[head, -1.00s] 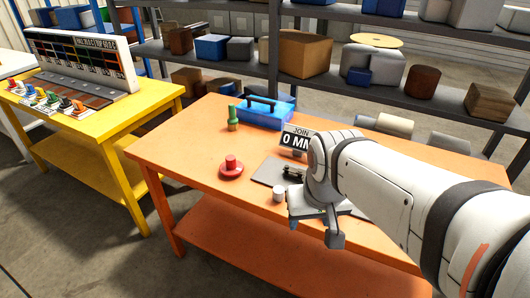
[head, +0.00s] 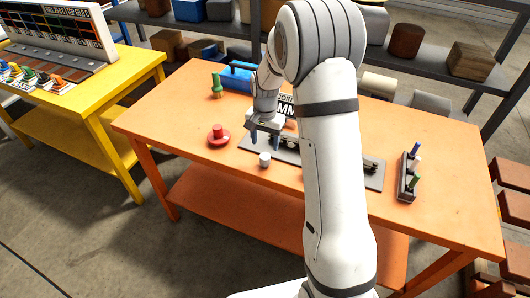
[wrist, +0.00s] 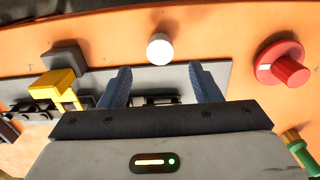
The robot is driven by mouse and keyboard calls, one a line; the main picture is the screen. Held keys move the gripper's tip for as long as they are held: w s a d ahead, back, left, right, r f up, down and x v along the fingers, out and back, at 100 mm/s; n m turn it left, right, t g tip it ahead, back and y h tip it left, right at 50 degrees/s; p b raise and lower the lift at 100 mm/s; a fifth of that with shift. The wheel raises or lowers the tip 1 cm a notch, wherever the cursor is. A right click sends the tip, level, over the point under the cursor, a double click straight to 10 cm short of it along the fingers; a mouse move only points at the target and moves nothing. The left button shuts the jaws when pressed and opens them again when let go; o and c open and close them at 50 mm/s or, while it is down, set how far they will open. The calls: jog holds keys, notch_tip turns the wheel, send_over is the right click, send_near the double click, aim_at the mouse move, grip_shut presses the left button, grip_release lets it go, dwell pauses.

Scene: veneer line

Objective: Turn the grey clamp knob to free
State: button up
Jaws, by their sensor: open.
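A pale grey-white round knob (head: 264,159), which looks like the clamp knob, stands at the front edge of a dark grey plate (head: 256,147) on the orange table. In the wrist view the knob (wrist: 160,48) is beyond my fingertips, centred between them and apart from them. My gripper (head: 265,138) is above the plate, pointing down, with its blue fingers apart and nothing between them. In the wrist view my gripper (wrist: 160,73) shows the same wide gap. Any mark on the knob is too small to read. My gripper hides part of the plate.
A red knob on a round base (head: 218,136) stands left of the plate. A green-topped piece (head: 216,88) and a blue toolbox (head: 238,77) are behind it. A yellow block (wrist: 58,84) shows in the wrist view. A holder with pens (head: 408,178) stands right. The table's front left is clear.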

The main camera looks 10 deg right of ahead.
aim_at(265, 156)
notch_tip(265, 156, down, 8)
jog(key=shift+p, duration=0.85)
jog(key=c, duration=1)
